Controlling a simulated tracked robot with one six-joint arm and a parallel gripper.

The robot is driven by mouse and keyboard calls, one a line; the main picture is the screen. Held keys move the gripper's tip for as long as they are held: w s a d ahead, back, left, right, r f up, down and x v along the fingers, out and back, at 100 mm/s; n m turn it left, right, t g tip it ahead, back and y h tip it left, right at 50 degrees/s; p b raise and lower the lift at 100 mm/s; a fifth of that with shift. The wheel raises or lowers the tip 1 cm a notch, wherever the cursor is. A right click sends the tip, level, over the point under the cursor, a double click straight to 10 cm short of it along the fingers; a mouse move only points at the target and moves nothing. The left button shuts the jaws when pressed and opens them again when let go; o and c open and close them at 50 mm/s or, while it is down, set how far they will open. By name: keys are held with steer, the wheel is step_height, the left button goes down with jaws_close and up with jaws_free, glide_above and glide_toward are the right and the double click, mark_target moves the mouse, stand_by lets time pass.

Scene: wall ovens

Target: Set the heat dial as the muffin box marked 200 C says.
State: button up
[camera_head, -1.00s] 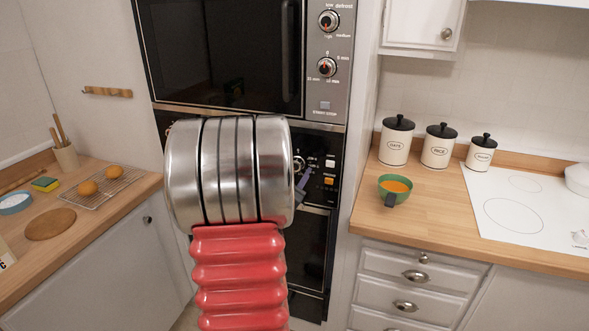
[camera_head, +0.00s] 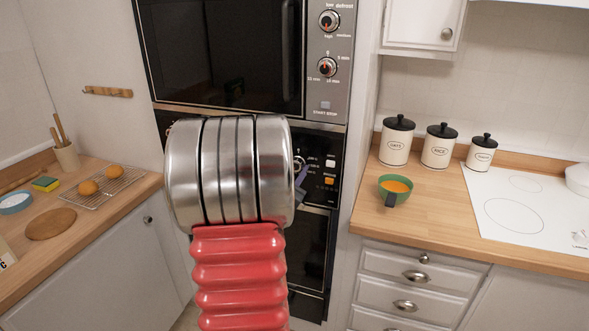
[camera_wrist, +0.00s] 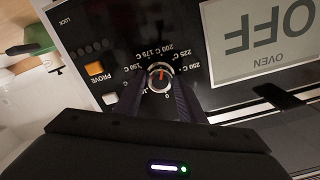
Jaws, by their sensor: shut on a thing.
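The heat dial (camera_wrist: 160,78) is a small round knob with a red mark on the black oven panel. In the wrist view its mark points up, towards the upside-down 175 C to 225 C labels; which one exactly I cannot tell. My gripper (camera_wrist: 159,88) is shut on the dial, with one dark finger on each side. In the head view my arm covers most of the panel and only part of the gripper (camera_head: 301,180) shows beside it. A box (camera_head: 5,256) is cut off at the left edge; its marking cannot be read.
An upside-down display (camera_wrist: 262,38) reads OVEN OFF. An orange PROVE button (camera_wrist: 95,69) and a white button (camera_wrist: 110,98) lie near my fingers. The microwave (camera_head: 225,50) is above. A green cup (camera_head: 396,188) stands on the right counter.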

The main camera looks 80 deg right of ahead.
steer(key=shift+n, duration=0.6)
steer(key=o, duration=1)
steer(key=shift+a, duration=0.1)
steer(key=a, duration=0.4)
steer(key=w+a, duration=0.1)
steer(key=a, duration=0.8)
steer(key=shift+w+a, duration=0.15)
steer(key=shift+a, duration=0.15)
steer(key=shift+f, duration=0.1)
